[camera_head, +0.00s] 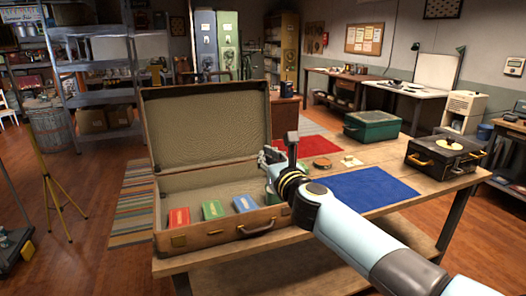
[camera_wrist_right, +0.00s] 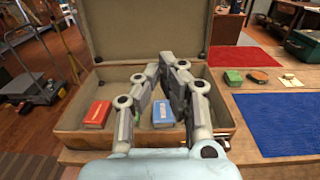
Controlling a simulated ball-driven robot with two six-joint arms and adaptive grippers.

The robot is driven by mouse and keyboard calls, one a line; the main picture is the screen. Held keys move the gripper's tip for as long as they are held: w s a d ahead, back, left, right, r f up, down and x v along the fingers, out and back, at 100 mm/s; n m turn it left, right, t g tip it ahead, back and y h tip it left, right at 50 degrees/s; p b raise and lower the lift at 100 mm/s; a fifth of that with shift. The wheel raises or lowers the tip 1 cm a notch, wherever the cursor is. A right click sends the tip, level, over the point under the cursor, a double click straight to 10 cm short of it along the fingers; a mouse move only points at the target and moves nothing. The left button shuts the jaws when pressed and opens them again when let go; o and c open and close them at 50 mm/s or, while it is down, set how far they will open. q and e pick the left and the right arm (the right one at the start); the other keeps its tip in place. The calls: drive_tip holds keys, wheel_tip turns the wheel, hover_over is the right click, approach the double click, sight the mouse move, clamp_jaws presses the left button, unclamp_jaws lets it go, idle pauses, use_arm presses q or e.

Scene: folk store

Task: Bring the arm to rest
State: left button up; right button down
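My right gripper (camera_head: 280,150) is raised over the right side of the open suitcase (camera_head: 206,238). My light blue right arm reaches in from the lower right. A red box (camera_head: 179,217), a green box (camera_head: 212,210) and a blue box (camera_head: 245,203) stand in a row inside the suitcase, clear of the gripper. The wrist view shows the red box (camera_wrist_right: 97,113) and the blue box (camera_wrist_right: 163,113); the fingers hide most of what lies between. My left gripper is out of view.
The suitcase stands on a wooden table (camera_head: 305,250). A tripod (camera_head: 50,180) stands left on the floor.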

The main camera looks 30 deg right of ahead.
idle(0.5)
drive_tip(key=s+a+f+n+g+y+b, duration=0.15)
drive_tip(key=s+f+n+b, duration=0.45)
drive_tip(key=f, duration=1.1)
drive_tip(key=s+f+n+g+b, duration=0.1)
drive_tip(key=s+f+g+b, duration=0.45)
drive_tip(key=f, duration=1.15)
drive_tip(key=s+a+f+n+g+y+b, duration=0.2)
drive_tip(key=s+a+f+n+b, duration=0.15)
drive_tip(key=s+f+n, duration=1.25)
drive_tip(key=s+f+n+g, duration=0.2)
drive_tip(key=s+f+n, duration=0.3)
drive_tip(key=s, duration=0.5)
drive_tip(key=s+f+n+g+b, duration=0.1)
drive_tip(key=s+f+n+g, duration=0.2)
drive_tip(key=s, duration=0.7)
drive_tip(key=s+f+n+g+b, duration=0.1)
drive_tip(key=s+f+n+g, duration=0.1)
drive_tip(key=s+f+n, duration=0.5)
wheel_tip(320, 180, down, 2)
drive_tip(key=s, duration=0.3)
drive_tip(key=shift+a+f+n+g, duration=0.2)
drive_tip(key=shift+a+n+g, duration=0.1)
drive_tip(key=shift+n+g, duration=0.1)
drive_tip(key=shift+h, duration=0.25)
